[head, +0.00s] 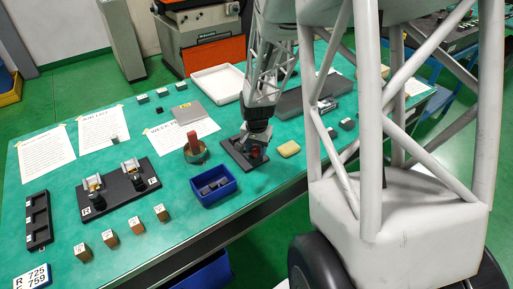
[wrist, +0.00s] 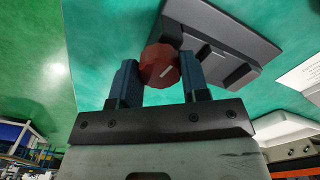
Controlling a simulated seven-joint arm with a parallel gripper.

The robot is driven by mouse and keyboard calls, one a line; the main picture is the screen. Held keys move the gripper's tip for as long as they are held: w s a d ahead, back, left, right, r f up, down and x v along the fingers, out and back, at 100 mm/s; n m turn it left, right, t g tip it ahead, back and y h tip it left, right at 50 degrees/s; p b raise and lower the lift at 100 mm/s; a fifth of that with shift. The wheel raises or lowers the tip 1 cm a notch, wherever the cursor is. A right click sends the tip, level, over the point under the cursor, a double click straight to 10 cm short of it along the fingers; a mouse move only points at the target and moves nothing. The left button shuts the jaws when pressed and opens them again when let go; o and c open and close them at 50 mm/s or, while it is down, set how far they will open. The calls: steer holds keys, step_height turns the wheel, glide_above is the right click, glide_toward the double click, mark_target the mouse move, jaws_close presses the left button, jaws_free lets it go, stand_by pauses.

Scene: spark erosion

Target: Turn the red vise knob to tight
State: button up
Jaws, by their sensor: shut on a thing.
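The red vise knob (wrist: 160,66) shows in the wrist view as a faceted red piece with a pale mark on its face. It sits at the edge of the dark vise base (wrist: 225,32). My gripper (wrist: 160,78) is shut on the knob, with one blue-grey finger on each side of it. In the head view my gripper (head: 256,146) points down over the vise base (head: 236,156) near the table's front edge. A little red shows between the fingers there. Most of the knob is hidden by the gripper in that view.
A blue bin (head: 214,190) with dark pieces stands left of the vise. A round holder with a red cylinder (head: 193,142) is behind the bin. A yellow sponge (head: 289,149) lies just right. A black two-station fixture (head: 118,193) and several small blocks are farther left.

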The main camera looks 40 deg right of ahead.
mark_target(256, 148)
steer(key=m, duration=0.4)
steer(key=shift+m, duration=2.2)
steer(key=o, duration=0.9)
steer(key=shift+o, duration=0.2)
steer(key=shift+r, duration=0.1)
steer(key=shift+r, duration=3.85)
